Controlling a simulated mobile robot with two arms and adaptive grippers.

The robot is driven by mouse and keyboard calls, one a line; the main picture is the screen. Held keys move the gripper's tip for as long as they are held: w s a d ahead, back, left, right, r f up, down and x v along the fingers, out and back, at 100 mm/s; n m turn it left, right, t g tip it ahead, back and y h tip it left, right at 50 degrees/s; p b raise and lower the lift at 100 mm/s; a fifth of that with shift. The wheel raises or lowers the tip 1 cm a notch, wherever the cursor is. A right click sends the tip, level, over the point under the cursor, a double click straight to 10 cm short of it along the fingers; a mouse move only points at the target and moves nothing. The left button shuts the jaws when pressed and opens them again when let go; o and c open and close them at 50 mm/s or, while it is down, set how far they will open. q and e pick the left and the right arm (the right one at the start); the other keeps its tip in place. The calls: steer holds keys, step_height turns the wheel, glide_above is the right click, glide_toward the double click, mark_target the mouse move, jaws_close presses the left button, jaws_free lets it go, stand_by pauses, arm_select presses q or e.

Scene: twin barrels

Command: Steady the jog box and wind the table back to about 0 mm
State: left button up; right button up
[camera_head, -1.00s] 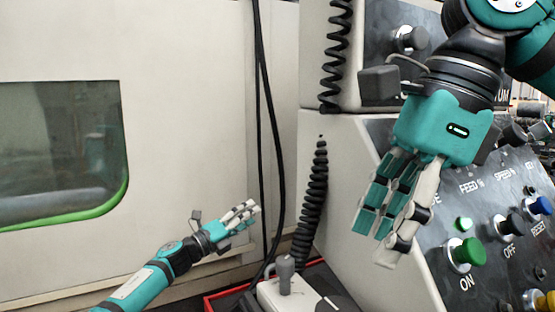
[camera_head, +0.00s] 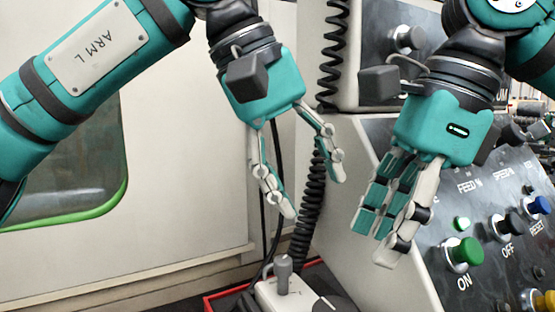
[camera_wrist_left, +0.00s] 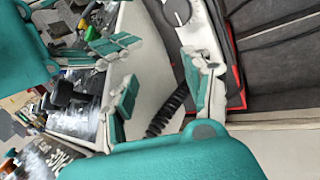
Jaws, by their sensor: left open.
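The jog box (camera_head: 285,292) is a pale box with a grey knob on top, low in the head view, its lower part cut off by the frame edge. In the left wrist view the jog box (camera_wrist_left: 192,30) shows a round dial, beyond my fingers. My left gripper (camera_head: 315,196) is open and empty, fingers pointing down, above the jog box and apart from it. My right gripper (camera_head: 378,238) hangs in front of the control panel with its fingers close together; nothing shows in it. No position readout for the table is legible.
A black coiled cable (camera_head: 313,200) and thin black cables hang behind my left gripper. The control panel (camera_head: 480,270) at right carries a green ON button (camera_head: 465,253), OFF and RESET buttons. A red-edged tray (camera_head: 222,294) lies around the jog box.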

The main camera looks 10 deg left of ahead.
mark_target(283, 261)
arm_select(q)
steer(key=s+a+r+m+t+y, duration=0.2)
steer(key=s+a+m+t+y, duration=0.1)
steer(key=y, duration=0.2)
steer(key=x, duration=1.7)
steer(key=shift+s+d+f, duration=0.1)
steer(key=shift+d+f, duration=0.1)
steer(key=shift+d, duration=0.1)
steer(key=shift+c, duration=0.2)
jaws_close()
steer(key=shift+r, duration=0.1)
stand_by(1.0)
